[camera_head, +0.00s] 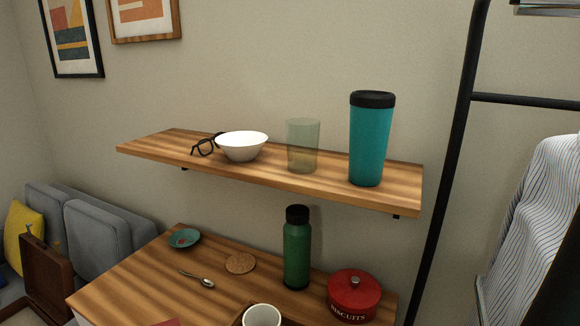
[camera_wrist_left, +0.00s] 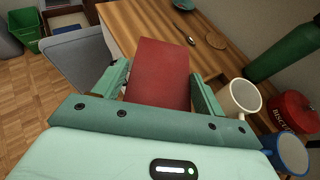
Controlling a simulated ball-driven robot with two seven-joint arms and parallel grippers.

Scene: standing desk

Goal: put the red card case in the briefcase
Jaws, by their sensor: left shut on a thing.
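The red card case (camera_wrist_left: 160,70) is held between the fingers of my left gripper (camera_wrist_left: 160,88) in the left wrist view, with the wooden desk behind it. Only a sliver of red (camera_head: 166,323) shows at the bottom edge of the head view. A dark brown open case (camera_head: 46,262), which looks like the briefcase, stands by the grey sofa at the lower left of the head view. Its inside is mostly hidden. My right gripper is in neither view.
The desk (camera_head: 135,275) holds a small teal dish (camera_head: 184,238), a spoon (camera_head: 197,279), a cork coaster (camera_head: 240,263), a green bottle (camera_head: 297,250), a red biscuit tin (camera_head: 353,297) and a white mug (camera_head: 262,315). A wall shelf (camera_head: 320,188) overhangs the desk's back.

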